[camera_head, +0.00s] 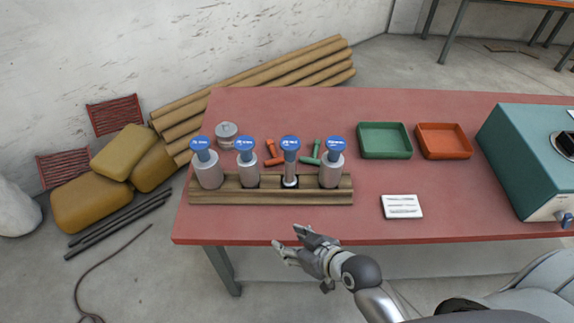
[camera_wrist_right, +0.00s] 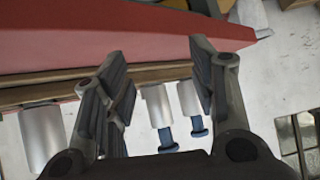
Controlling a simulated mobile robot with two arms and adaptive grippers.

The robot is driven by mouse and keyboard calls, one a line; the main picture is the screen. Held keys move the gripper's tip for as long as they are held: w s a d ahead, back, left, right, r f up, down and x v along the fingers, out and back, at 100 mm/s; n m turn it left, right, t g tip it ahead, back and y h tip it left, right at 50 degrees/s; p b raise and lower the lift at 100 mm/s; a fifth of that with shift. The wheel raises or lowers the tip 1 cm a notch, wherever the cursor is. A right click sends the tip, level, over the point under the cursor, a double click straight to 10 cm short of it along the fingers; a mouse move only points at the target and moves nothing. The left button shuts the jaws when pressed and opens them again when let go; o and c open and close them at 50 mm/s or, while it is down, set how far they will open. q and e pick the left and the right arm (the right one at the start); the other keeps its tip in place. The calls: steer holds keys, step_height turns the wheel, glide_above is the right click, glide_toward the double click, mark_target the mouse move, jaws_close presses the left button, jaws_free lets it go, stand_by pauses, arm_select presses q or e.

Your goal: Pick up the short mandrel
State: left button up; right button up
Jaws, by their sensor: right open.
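Several grey mandrels with blue labelled caps stand upright in a wooden rack (camera_head: 270,197) on the red table. From left to right are a wide mandrel (camera_head: 208,174), a second one (camera_head: 247,173), a thin one (camera_head: 290,172) and another wide one (camera_head: 331,173). The labels are too small to read, so I cannot tell which is the short mandrel. My right gripper (camera_head: 288,239) is open and empty at the table's front edge, in front of the rack. In the right wrist view its fingers (camera_wrist_right: 158,62) frame mandrels and the rack beyond them. My left gripper is not in view.
On the red table (camera_head: 370,225), a green tray (camera_head: 384,155) and an orange tray (camera_head: 443,156) stand behind a white card (camera_head: 401,206). A teal machine (camera_head: 520,160) is at right. Small red (camera_head: 273,158) and green (camera_head: 312,158) parts and a grey round part (camera_head: 227,129) lie behind the rack.

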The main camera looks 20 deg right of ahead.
steer(key=w+r+t, duration=0.5)
steer(key=w+r, duration=0.1)
steer(key=m+t+h, duration=0.4)
glide_toward(292, 158)
steer(key=w, duration=0.1)
steer(key=w+p, duration=0.1)
steer(key=w, duration=0.3)
steer(key=shift+w+a+r+p, duration=0.1)
steer(key=shift+a+r+p, duration=0.2)
steer(key=shift+p, duration=0.1)
steer(key=shift+w+d+f, duration=0.1)
steer(key=shift+w+f, duration=0.1)
steer(key=shift+w, duration=1.4)
steer(key=shift+w+d+f, duration=0.1)
steer(key=shift+w+f, duration=0.1)
steer(key=shift+w, duration=1.45)
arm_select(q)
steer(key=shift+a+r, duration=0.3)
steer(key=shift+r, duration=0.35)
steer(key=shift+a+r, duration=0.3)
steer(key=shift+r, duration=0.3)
arm_select(e)
steer(key=shift+s, duration=0.1)
jaws_close()
steer(key=shift+r, duration=0.1)
